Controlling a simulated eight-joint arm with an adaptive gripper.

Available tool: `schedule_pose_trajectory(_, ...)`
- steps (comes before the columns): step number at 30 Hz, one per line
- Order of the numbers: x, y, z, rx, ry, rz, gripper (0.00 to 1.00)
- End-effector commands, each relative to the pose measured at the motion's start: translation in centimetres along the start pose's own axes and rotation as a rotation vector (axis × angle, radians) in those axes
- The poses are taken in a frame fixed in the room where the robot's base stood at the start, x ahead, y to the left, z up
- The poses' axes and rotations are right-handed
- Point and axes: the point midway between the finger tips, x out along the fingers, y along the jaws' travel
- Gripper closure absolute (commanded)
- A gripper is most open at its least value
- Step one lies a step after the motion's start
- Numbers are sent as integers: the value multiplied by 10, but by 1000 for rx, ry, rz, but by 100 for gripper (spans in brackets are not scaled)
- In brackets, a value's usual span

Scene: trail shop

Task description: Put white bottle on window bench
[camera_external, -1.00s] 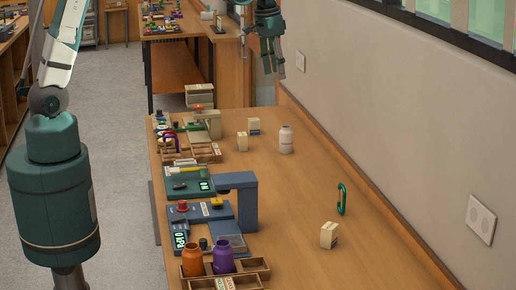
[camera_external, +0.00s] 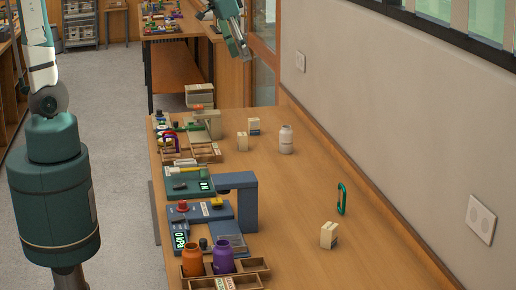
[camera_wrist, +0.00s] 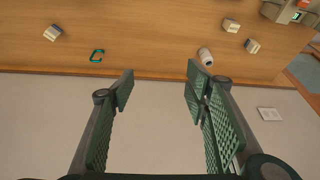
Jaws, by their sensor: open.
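The white bottle (camera_external: 286,139) stands upright on the wooden bench (camera_external: 300,190) beside the wall, near two small pale boxes. The bottle also shows in the wrist view (camera_wrist: 206,57), at the bench edge beyond the right finger. My gripper (camera_external: 243,50) is above the far end of the bench, well apart from the bottle. In the wrist view my gripper (camera_wrist: 158,85) has its two fingers spread wide with nothing between them.
A green carabiner (camera_external: 341,198) and a pale box (camera_external: 328,235) are on the nearer right part of the bench. Blue devices (camera_external: 240,200), an orange bottle (camera_external: 192,260) and a purple bottle (camera_external: 223,257) line its left side. The middle of the bench is clear.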

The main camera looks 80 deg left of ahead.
Motion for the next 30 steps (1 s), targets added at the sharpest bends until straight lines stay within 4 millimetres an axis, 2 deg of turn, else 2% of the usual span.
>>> schedule_pose_trajectory(6, -23, 21, 35, 13, 41, 7, 53)
schedule_pose_trajectory(15, -45, 44, 83, 27, 100, 19, 53)
schedule_pose_trajectory(30, -62, 75, 165, 49, 195, 46, 53)
